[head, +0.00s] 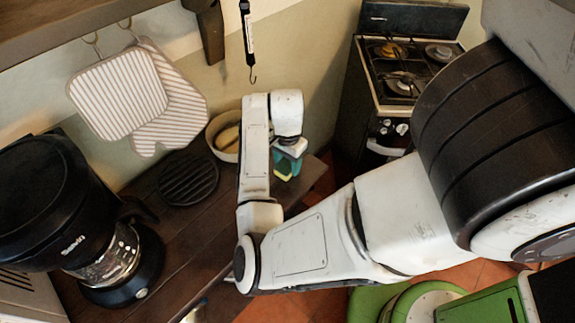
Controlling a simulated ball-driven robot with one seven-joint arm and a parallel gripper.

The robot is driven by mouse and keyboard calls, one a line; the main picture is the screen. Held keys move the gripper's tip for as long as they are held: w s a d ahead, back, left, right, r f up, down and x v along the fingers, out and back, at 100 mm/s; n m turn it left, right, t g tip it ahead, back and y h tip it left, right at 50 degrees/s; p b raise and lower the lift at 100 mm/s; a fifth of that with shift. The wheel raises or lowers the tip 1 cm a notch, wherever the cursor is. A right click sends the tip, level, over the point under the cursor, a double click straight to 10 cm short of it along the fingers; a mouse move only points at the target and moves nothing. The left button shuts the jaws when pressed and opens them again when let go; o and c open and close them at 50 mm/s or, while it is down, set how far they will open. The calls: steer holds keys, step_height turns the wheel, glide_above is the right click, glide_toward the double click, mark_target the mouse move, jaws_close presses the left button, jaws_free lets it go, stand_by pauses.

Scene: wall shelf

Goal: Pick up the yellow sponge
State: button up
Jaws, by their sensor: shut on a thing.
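My gripper (289,153) is at the end of my white arm, near the right end of the dark wooden counter. It is shut on a small yellow and teal-green block, which looks like the yellow sponge (284,168). The sponge hangs below the gripper, partly hidden by it. It appears beside the counter's edge, and I cannot tell its exact height from this view.
A bowl (218,150) with a tan item stands on the counter (175,235) left of my arm. A black round trivet (188,178) and a coffee maker (60,205) are further left. Striped potholders (118,90) hang on the wall. A stove (395,110) stands right.

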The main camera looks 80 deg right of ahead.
steer(key=shift+r, duration=0.55)
steer(key=s+r, duration=0.1)
steer(key=r, duration=0.2)
steer(key=s+r, duration=0.2)
steer(key=s+a+r+p, duration=0.1)
steer(key=s+r, duration=0.1)
steer(key=r, duration=0.1)
steer(key=shift+r, duration=0.3)
steer(key=s+r, duration=0.1)
steer(key=s, duration=0.2)
steer(key=s+a+r, duration=0.1)
steer(key=s, duration=0.2)
steer(key=s+r+p, duration=0.1)
steer(key=s, duration=0.1)
steer(key=shift+s+a+r, duration=0.15)
steer(key=shift+s+a, duration=0.25)
